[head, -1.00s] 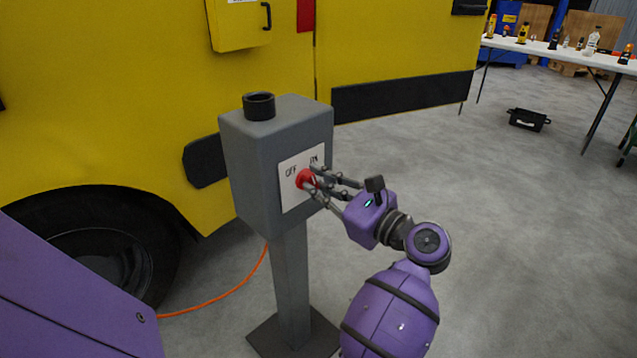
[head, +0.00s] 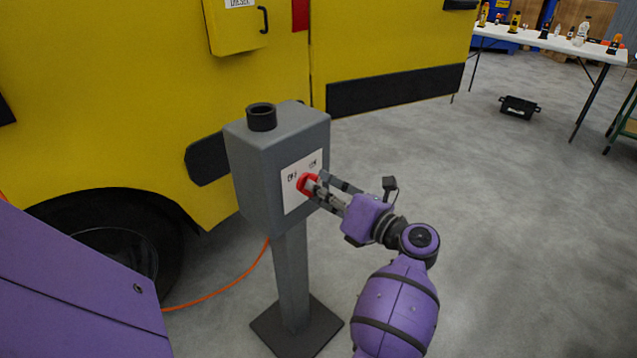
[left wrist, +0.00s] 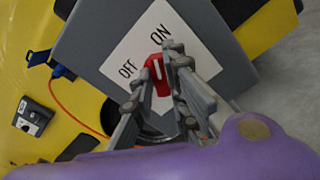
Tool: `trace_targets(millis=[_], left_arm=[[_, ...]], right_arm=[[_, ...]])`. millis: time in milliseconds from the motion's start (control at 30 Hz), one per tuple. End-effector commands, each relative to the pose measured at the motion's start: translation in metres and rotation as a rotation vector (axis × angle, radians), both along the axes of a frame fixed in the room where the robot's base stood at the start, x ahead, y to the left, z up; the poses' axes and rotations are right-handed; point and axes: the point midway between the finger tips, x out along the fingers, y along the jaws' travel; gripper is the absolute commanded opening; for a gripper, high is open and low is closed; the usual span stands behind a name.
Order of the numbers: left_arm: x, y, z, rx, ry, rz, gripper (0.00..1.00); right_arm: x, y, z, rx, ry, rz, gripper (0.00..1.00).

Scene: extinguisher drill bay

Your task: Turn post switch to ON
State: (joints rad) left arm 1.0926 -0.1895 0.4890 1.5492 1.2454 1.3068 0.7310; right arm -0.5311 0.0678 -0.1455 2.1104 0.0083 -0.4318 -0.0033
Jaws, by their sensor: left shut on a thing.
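The post switch is a red knob (head: 305,183) on a white plate (head: 290,201) marked OFF and ON, on the front of a grey post box (head: 252,175). My left gripper (head: 314,187) is shut on the knob, with its fingers partly hiding it. In the left wrist view the red knob (left wrist: 159,82) shows a white line and sits between the fingertips of my left gripper (left wrist: 157,78). The OFF label (left wrist: 128,69) lies left of the knob and the ON label (left wrist: 161,35) above it. I cannot tell exactly which label the line points to. My right gripper is not in view.
A yellow vehicle (head: 120,100) with a black wheel (head: 115,245) stands close behind the post. An orange cable (head: 215,297) runs from the post along the floor. A white table (head: 545,42) with bottles and a black crate (head: 519,107) are far right. The floor between is clear.

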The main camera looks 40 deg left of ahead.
Motion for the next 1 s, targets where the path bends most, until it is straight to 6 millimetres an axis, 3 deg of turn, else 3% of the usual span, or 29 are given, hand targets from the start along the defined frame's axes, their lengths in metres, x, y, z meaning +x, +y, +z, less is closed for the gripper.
trace_targets(millis=[400,967,1000], left_arm=[[0.001,0.0,0.0,0.014,0.196,0.0,0.0],[0.001,0.0,-0.001,0.018,0.225,0.0,0.0],[0.001,0.0,-0.001,0.018,0.225,0.0,0.17]], right_arm=[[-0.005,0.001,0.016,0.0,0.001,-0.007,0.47],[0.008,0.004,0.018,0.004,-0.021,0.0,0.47],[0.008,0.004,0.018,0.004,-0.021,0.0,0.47]])
